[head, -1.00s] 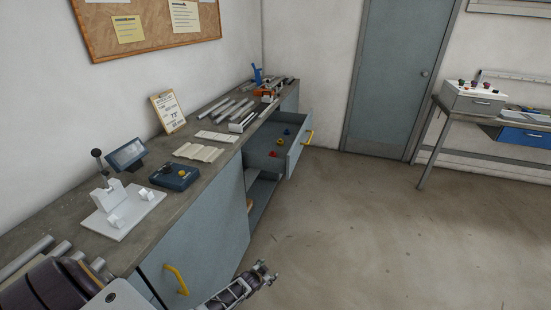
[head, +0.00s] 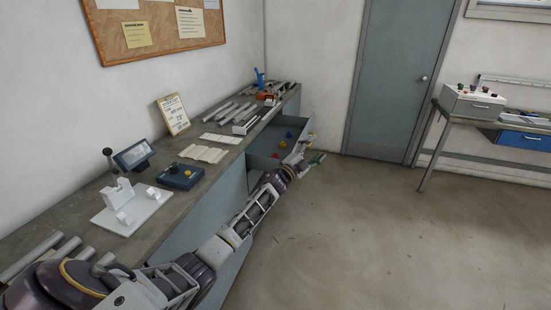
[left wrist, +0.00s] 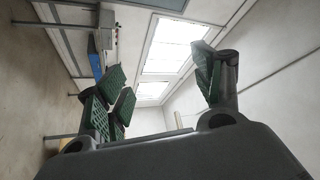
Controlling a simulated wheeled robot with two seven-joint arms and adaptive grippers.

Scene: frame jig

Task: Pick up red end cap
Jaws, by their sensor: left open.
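The red end cap (head: 275,155) is a small red spot lying in the open drawer (head: 262,160) under the workbench, in the head view. A yellow piece (head: 283,143) and a blue piece (head: 289,134) lie farther back in the same drawer. My left gripper (head: 314,159) is open and empty, at the right side of the drawer, apart from the red cap. My right gripper is not in view.
The workbench (head: 88,206) holds a white fixture (head: 130,208), a blue control box (head: 180,175) and several metal bars (head: 232,112). My left arm passes along the cabinet front. A second table (head: 432,142) stands at the right. The floor between is clear.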

